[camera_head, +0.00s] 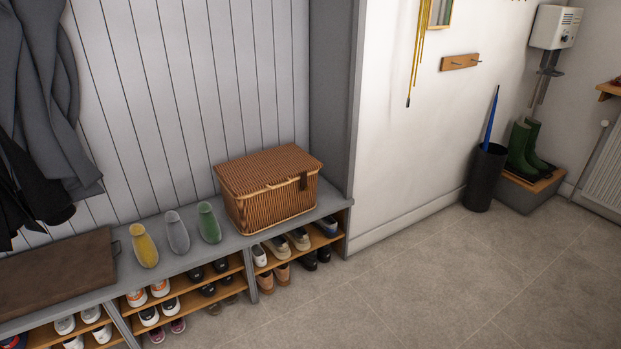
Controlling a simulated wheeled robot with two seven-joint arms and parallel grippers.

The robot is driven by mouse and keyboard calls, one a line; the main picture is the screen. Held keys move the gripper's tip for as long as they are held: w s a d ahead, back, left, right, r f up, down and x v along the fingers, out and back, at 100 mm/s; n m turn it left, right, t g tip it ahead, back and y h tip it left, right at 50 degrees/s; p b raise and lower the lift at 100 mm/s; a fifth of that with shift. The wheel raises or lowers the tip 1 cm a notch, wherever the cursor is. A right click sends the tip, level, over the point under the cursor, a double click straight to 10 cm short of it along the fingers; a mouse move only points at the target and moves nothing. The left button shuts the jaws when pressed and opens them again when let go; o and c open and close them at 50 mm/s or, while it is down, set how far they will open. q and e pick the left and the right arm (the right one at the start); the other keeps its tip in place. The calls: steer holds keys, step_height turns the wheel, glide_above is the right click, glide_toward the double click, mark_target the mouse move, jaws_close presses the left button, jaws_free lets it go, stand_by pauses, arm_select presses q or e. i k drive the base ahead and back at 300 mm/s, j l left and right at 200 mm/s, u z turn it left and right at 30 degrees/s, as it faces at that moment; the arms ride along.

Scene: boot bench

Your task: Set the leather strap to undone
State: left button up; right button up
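A dark leather strap (303,181) hangs over the front of a closed wicker basket (270,190), near the right end of its front face. The strap is small in view, and I cannot tell whether it is fastened. The basket stands on the right part of the grey bench (232,243), and its lid (268,168) lies flat. Neither of my grippers shows in the head view.
Shoes fill the shelves below. A grey upright panel (333,95) rises right of the basket. The floor (430,275) in front is clear.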

mark_target(304, 188)
steer(key=i+j+u, duration=0.1)
steer(key=i, duration=0.4)
steer(key=i+j+u, duration=0.1)
steer(key=i+j, duration=0.2)
steer(key=i, duration=0.15)
steer(key=i+l, duration=0.15)
steer(key=i, duration=0.15)
steer(key=i+l+u, duration=0.15)
steer(key=i, duration=0.2)
